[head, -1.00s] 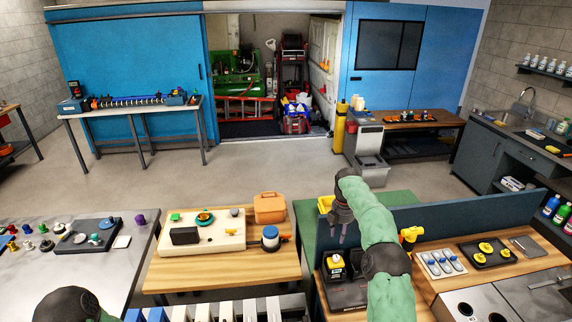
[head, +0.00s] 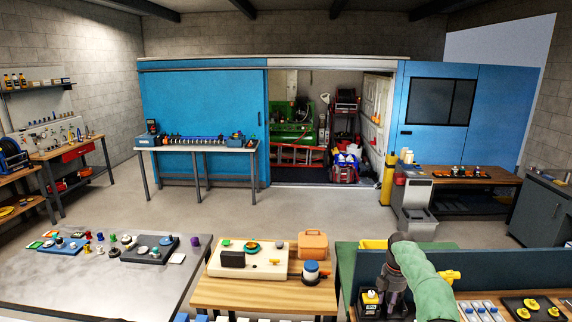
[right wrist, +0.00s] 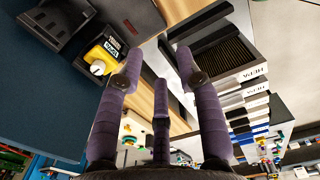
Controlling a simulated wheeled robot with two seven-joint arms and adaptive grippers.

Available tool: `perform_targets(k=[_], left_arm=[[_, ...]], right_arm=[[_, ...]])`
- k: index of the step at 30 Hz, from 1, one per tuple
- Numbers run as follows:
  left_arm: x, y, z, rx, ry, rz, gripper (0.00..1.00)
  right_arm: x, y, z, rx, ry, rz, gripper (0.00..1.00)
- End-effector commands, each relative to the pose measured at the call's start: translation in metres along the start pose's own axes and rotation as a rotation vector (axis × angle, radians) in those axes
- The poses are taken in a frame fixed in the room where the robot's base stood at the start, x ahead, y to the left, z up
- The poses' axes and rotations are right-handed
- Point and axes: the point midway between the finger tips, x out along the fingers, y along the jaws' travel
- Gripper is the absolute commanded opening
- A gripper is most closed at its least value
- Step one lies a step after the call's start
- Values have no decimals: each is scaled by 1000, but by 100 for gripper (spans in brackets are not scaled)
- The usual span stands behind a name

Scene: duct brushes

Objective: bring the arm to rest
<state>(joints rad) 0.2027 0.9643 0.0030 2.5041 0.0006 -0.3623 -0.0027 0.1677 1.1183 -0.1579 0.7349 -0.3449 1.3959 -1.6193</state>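My right arm, in a green sleeve, comes in from the bottom right of the head view. Its gripper (head: 394,290) points down in front of the dark blue partition, close beside a black device with a yellow and white top (head: 370,299). In the right wrist view the purple fingers of this gripper (right wrist: 160,68) stand apart with nothing between them. The yellow-topped device (right wrist: 100,62) lies to the left of the fingers there, apart from them. My left gripper is in neither current view.
A wooden table (head: 265,296) carries a cream board (head: 232,268), an orange case (head: 313,244) and a blue-and-white round container (head: 311,272). A grey table (head: 85,283) stands at left. The dark blue partition (head: 490,264) runs beside my arm. The floor behind is clear.

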Motion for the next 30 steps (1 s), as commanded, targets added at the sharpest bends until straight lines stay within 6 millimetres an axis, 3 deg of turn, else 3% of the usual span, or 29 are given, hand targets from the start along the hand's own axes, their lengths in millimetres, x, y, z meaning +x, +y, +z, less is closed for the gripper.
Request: perform_targets(k=[11, 17, 23, 30], left_arm=[[0, 0, -1, 0, 2, 0, 86], [0, 0, -1, 0, 2, 0, 86], [0, 0, -1, 0, 2, 0, 86], [0, 0, -1, 0, 2, 0, 86]], right_arm=[[59, -10, -23, 119, 46, -7, 36], [109, -28, -45, 238, 90, -18, 36], [181, -76, -83, 459, 163, -53, 36], [254, -170, -132, 818, 244, -127, 36]])
